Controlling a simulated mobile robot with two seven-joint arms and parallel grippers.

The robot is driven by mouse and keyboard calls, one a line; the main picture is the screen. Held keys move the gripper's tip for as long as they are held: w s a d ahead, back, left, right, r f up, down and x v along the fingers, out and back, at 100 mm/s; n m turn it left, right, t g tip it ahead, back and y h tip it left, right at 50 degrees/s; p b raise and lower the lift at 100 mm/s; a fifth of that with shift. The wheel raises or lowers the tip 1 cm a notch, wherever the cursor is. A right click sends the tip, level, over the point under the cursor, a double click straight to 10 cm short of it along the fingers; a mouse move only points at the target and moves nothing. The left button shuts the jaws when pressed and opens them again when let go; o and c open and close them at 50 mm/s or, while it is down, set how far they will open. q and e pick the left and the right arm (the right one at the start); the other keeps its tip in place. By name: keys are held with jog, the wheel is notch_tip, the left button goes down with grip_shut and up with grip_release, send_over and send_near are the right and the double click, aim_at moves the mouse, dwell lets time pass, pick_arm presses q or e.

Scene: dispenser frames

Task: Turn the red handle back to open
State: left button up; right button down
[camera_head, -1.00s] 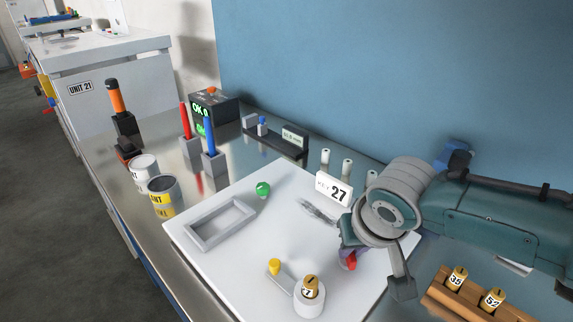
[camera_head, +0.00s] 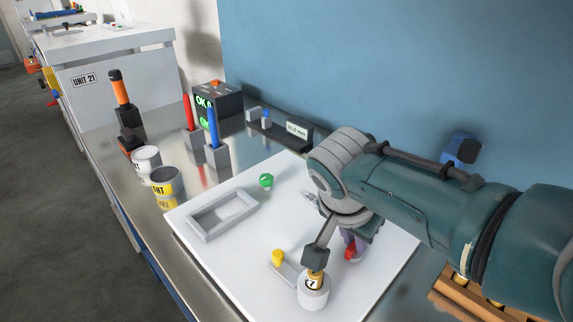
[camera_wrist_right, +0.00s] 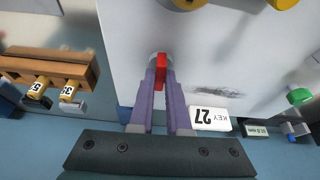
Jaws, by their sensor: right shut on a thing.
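The red handle (camera_head: 349,251) stands on the white board (camera_head: 235,270), toward its right side, partly hidden by my right arm. My right gripper (camera_wrist_right: 159,70) has its purple fingers on both sides of the red handle (camera_wrist_right: 161,72) in the right wrist view and is shut on it. In the head view my wrist covers most of the gripper. My left gripper is not in view.
A grey cylinder (camera_head: 313,297) with a numbered brass top and a yellow-knobbed lever (camera_head: 278,257) stand left of the handle. An empty grey frame (camera_head: 222,216) and a green knob (camera_head: 266,181) lie farther back. A KEY 27 sign (camera_wrist_right: 210,119) is close to the fingers.

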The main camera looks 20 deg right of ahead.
jog(key=shift+m, duration=0.5)
jog(key=c, duration=0.9)
grip_release()
jog(key=shift+r, duration=0.1)
jog(key=shift+a+r, duration=0.1)
jog(key=shift+r, duration=0.2)
jog(key=p+v, duration=0.3)
jog(key=v, duration=0.6)
jog(key=shift+a, duration=0.1)
